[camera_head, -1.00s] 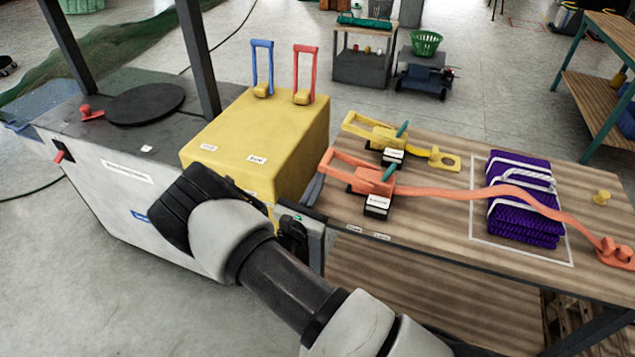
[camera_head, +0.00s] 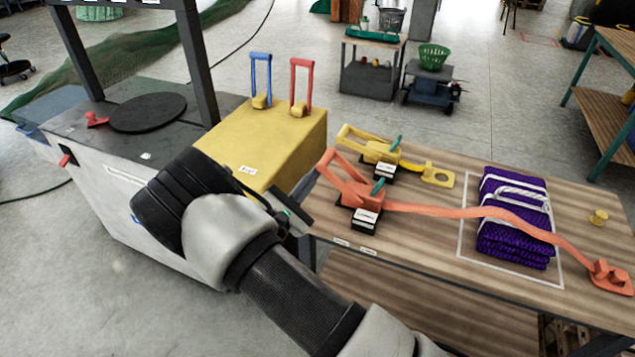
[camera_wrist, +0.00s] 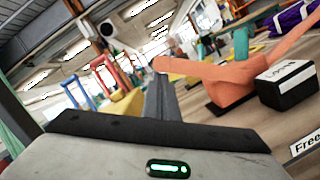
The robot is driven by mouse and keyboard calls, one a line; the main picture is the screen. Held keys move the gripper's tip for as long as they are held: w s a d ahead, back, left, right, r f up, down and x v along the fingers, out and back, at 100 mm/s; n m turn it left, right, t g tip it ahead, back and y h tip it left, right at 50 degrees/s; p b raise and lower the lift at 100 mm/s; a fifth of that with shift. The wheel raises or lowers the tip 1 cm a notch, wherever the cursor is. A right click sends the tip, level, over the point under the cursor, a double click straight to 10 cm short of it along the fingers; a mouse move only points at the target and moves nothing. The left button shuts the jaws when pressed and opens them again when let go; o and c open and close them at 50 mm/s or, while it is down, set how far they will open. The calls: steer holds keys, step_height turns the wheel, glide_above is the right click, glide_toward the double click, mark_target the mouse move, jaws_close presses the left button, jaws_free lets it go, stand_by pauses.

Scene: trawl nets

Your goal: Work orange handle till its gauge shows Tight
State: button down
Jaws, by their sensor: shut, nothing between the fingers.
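The orange handle (camera_head: 338,178) belongs to an orange ratchet on the wooden table. In the wrist view the handle (camera_wrist: 205,69) reaches from the ratchet body toward my fingers. My gripper (camera_head: 312,178) is shut and empty, with its fingertips close by the handle's free end; I cannot tell whether they touch. In the wrist view my gripper (camera_wrist: 160,92) lies just below the handle's end. An orange strap (camera_head: 450,210) runs from the ratchet over a purple net bundle (camera_head: 515,220).
A yellow ratchet (camera_head: 378,150) sits just behind the orange one. A yellow box (camera_head: 285,140) with blue (camera_head: 261,75) and red (camera_head: 301,85) levers stands left of the table. An orange anchor (camera_head: 610,275) holds the strap's far end.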

steer(key=s+d+r+m+g+b, duration=0.1)
steer(key=s+d+r+m+g, duration=0.2)
steer(key=d+r+m, duration=0.4)
steer(key=shift+d+m, duration=0.3)
steer(key=shift+m, duration=1.6)
steer(key=shift+s+d, duration=0.1)
steer(key=shift+d, duration=0.05)
